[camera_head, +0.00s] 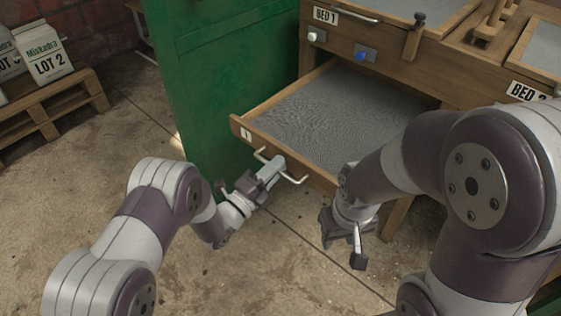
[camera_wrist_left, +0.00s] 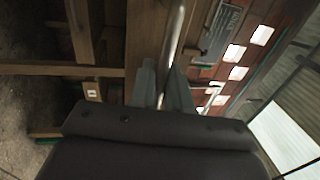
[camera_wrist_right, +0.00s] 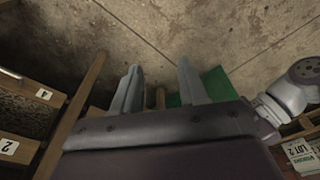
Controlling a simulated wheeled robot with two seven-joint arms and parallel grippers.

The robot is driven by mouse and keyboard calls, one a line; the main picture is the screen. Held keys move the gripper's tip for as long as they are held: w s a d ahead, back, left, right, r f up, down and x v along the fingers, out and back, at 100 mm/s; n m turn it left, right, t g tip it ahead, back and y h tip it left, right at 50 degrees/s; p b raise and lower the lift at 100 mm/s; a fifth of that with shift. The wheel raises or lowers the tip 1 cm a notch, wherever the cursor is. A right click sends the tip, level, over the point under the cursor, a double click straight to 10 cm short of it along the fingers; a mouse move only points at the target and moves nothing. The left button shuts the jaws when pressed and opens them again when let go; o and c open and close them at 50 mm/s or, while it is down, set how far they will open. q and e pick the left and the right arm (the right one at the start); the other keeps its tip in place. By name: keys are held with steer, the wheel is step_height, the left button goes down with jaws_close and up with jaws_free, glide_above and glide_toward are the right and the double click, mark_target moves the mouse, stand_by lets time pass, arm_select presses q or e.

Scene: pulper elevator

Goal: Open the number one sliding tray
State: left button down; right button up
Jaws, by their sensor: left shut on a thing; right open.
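The number one sliding tray (camera_head: 340,112) is a wooden drawer with a grey mesh bed and a small "1" label. It is slid well out of the cabinet below BED 1 in the head view. Its metal handle (camera_head: 295,180) is on the front board. My left gripper (camera_head: 268,170) is shut on this handle; the left wrist view shows the bar (camera_wrist_left: 176,42) between the fingers (camera_wrist_left: 162,84). My right gripper (camera_head: 343,243) is open and empty, low in front of the tray; its spread fingers show in the right wrist view (camera_wrist_right: 159,75).
A green panel (camera_head: 225,70) stands close along the tray's left side. The wooden cabinet (camera_head: 440,70) has a white knob and a blue switch above the tray. A pallet (camera_head: 50,105) with LOT bags is at far left. The concrete floor (camera_head: 270,270) in front is clear.

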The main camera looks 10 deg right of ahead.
arm_select(q)
steer(key=shift+s+a, duration=0.15)
steer(key=shift+a, duration=0.05)
steer(key=c, duration=1.3)
jaws_free()
steer(key=p+v, duration=0.2)
steer(key=v, duration=1)
steer(key=shift+s+a+f+p, duration=0.15)
steer(key=shift+s+a+p, duration=0.05)
steer(key=shift+p, duration=0.2)
